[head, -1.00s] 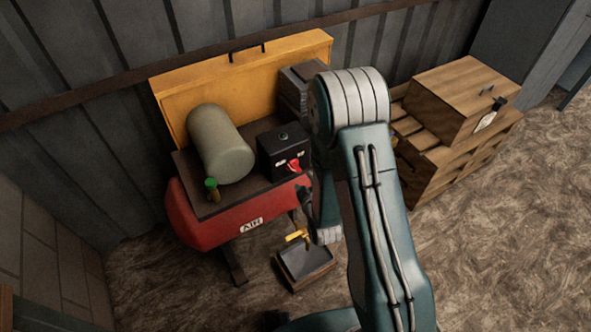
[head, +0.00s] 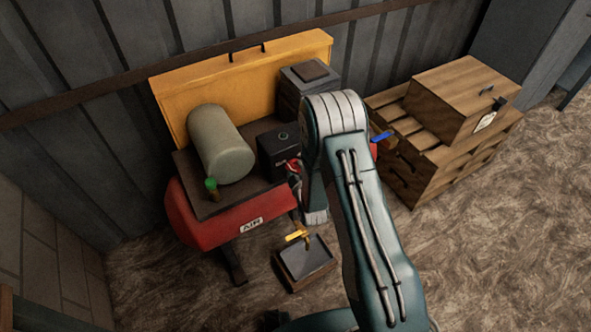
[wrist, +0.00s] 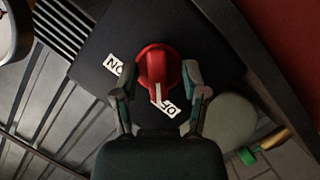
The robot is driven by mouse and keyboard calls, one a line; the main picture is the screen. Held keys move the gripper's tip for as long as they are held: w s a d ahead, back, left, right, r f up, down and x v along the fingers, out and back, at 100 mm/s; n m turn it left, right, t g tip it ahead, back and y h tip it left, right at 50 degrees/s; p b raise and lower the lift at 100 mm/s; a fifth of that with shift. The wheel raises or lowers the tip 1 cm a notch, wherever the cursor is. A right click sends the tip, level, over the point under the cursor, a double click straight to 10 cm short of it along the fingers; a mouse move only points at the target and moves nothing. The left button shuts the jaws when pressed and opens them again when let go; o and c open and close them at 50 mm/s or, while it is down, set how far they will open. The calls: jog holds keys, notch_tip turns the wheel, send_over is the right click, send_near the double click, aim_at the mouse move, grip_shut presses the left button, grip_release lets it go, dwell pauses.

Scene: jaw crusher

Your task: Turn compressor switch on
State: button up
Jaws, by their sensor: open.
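The compressor switch is a red rotary knob (wrist: 158,68) on a black box (head: 280,145). In the wrist view a white mark on the knob points toward the OFF label (wrist: 165,106), which is partly covered. The ON label (wrist: 115,66) lies to the left of the knob. My gripper (wrist: 157,80) is open, with one finger on each side of the knob; I cannot tell whether they touch it. In the head view the knob (head: 292,166) is partly hidden by my arm and gripper.
The red air tank (head: 215,222) carries a grey-green cylinder (head: 222,145) and a green-topped fitting (head: 211,187). A yellow panel (head: 240,75) stands behind. Wooden crates (head: 460,100) and a blue handle (head: 381,137) are at right. A tray (head: 306,262) with a yellow-handled tap lies below.

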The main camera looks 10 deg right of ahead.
jog(key=shift+w, duration=0.25)
grip_shut()
